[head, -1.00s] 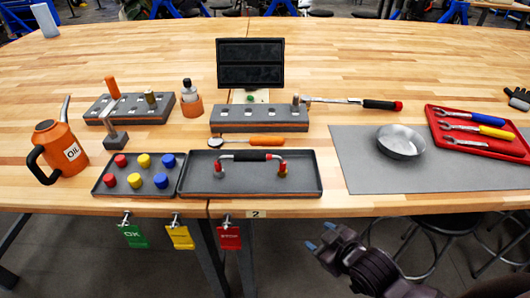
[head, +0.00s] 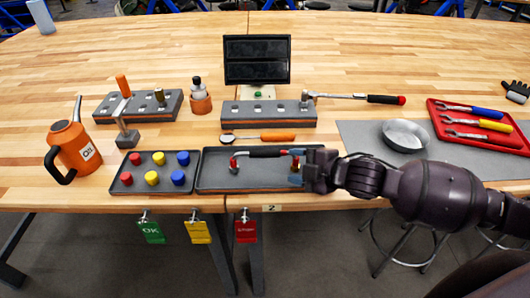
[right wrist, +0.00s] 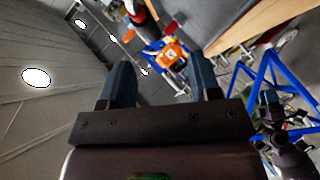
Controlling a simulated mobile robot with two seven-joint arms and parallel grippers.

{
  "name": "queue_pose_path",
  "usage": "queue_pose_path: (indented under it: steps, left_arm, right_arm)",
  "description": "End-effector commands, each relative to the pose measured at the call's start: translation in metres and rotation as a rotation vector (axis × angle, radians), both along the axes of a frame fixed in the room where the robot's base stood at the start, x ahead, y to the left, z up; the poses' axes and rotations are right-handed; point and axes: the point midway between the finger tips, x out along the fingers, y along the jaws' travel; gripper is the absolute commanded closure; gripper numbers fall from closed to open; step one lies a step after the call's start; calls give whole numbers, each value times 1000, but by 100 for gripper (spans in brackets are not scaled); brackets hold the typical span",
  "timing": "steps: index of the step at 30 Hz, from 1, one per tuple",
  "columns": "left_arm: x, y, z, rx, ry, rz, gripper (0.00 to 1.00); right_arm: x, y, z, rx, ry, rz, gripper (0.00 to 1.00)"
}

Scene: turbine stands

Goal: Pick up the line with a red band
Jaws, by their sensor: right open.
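The line is a bent metal tube with a dark middle grip (head: 262,153). A red band (head: 234,164) shows at its left end and red also shows near its right end. In the right wrist view the two fingers (right wrist: 164,82) are apart, with a red and dark piece by the left fingertip. My left gripper is not in view.
A tray of coloured caps (head: 127,188) adjoins on the left, with an orange oil can (head: 72,148) beyond. An orange-handled tool (head: 275,136) and a grey block (head: 268,115) lie behind. A metal bowl (head: 404,135) and red tool tray (head: 480,134) stand right.

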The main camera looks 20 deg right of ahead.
Motion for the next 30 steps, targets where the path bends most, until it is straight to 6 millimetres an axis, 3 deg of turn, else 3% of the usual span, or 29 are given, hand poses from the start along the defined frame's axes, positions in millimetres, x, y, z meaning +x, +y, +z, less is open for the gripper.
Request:
queue_pose_path:
  steps: [5,30]
  left_arm:
    - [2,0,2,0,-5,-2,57]
    - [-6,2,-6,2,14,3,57]
  right_arm:
    - [9,-4,8,-36,-33,39,43]
    - [81,45,-22,-37,-34,40,43]
